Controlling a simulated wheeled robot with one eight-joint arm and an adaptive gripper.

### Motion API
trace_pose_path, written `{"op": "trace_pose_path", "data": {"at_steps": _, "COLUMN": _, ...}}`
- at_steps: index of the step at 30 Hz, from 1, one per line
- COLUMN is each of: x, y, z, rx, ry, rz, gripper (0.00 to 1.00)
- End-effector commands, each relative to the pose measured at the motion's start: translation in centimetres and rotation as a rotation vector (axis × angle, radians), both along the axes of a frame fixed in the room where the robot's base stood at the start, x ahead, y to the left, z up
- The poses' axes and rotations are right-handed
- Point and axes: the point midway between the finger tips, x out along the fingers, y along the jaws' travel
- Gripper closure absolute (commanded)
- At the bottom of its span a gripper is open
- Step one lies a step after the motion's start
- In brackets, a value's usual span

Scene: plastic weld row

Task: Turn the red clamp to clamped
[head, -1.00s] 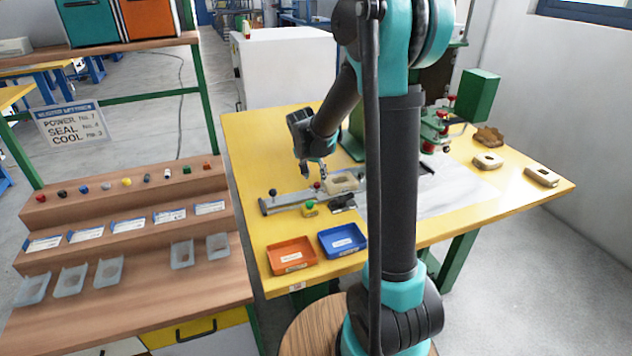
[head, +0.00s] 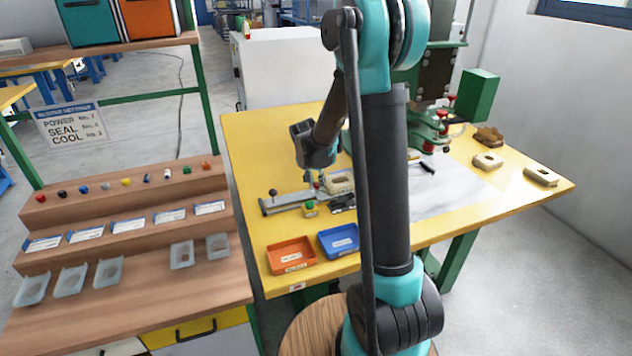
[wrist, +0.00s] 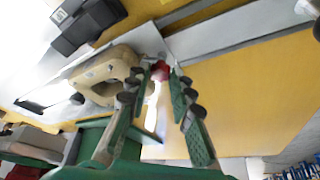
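The red clamp shows in the wrist view as a red knob (wrist: 160,70) beside a tan block with an opening (wrist: 108,68). My gripper (wrist: 163,77) has its two green fingers apart, with the knob at the gap between the tips. I cannot tell whether either finger touches it. In the head view my gripper (head: 317,181) is low over the grey rail fixture (head: 285,204), to the left of the tan block (head: 341,183). There it hides the red knob, and the clamp's position cannot be read.
An orange tray (head: 291,255) and a blue tray (head: 340,240) are at the table's front edge. A green press (head: 430,125) stands behind. The yellow table (head: 250,150) is bare at the back left.

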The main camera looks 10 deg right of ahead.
Motion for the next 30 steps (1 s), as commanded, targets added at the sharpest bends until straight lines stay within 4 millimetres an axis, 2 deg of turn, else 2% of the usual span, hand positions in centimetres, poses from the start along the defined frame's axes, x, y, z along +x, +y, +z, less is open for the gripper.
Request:
{"op": "trace_pose_path", "data": {"at_steps": 3, "x": -0.01, "y": -0.01, "z": 0.01, "rx": 0.0, "ry": 0.0, "rz": 0.0, "gripper": 1.0}}
{"op": "trace_pose_path", "data": {"at_steps": 13, "x": -0.04, "y": -0.08, "z": 0.02, "rx": 0.001, "ry": -0.001, "rz": 0.051, "gripper": 1.0}}
{"op": "trace_pose_path", "data": {"at_steps": 30, "x": -0.13, "y": -0.48, "z": 0.02, "rx": 0.0, "ry": -0.001, "rz": 0.411, "gripper": 1.0}}
